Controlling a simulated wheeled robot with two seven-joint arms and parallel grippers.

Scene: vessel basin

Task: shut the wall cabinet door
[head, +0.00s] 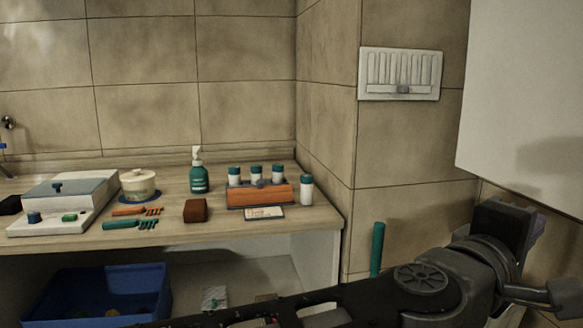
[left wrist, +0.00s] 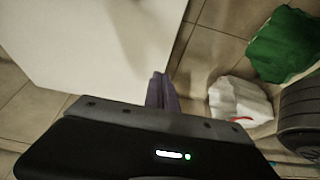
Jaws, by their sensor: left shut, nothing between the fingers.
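A plain white panel (head: 530,85) of the wall cabinet fills the upper right of the head view. Its left and lower edges show; the hinge, handle and cabinet inside do not, so I cannot tell how far the door stands open. The panel also shows in the left wrist view (left wrist: 95,45), at upper left. My left gripper (head: 538,232) is just below the panel's lower edge in the head view, with a shadow on the panel above it. Its fingers (left wrist: 162,90) are shut and empty, close to the panel's edge; contact is unclear. My right gripper is out of view.
A wooden counter (head: 165,232) at left holds a white device, a pot, a green pump bottle (head: 198,172) and an orange rack (head: 260,194) with bottles. A blue bin (head: 105,292) is below. A green cloth (left wrist: 285,45) and white bag (left wrist: 240,100) lie on the floor.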

